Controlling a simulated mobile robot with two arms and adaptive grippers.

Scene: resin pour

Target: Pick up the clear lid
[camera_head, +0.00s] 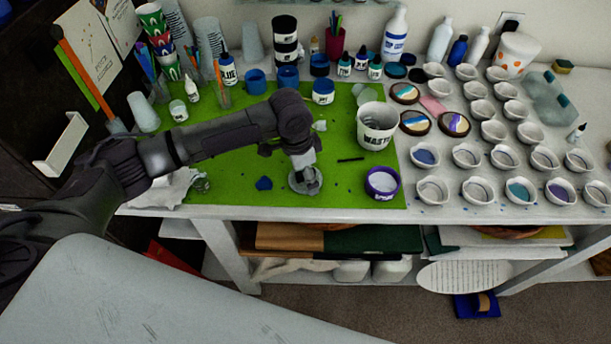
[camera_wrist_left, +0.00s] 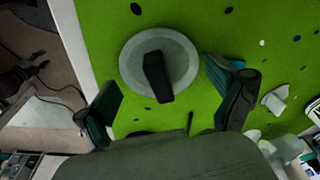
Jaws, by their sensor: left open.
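A round, pale, see-through disc, which looks like the clear lid (camera_wrist_left: 132,60), lies on the green mat with a dark upright block at its middle. In the head view the lid (camera_head: 295,187) is near the mat's front edge, partly covered by my left gripper (camera_head: 305,174). In the left wrist view my left gripper (camera_wrist_left: 168,100) is open, its two fingers apart on either side of the lid's near part. The fingers look clear of the block; I cannot tell their height above the mat. My right gripper is not in view.
The green mat (camera_head: 230,180) has dark spots. A white bucket (camera_head: 377,128) and a purple-rimmed jar (camera_head: 382,184) stand to the right. Crumpled white cloth (camera_head: 165,190) lies left. Several small white cups fill the table's right side. Bottles and jars line the back.

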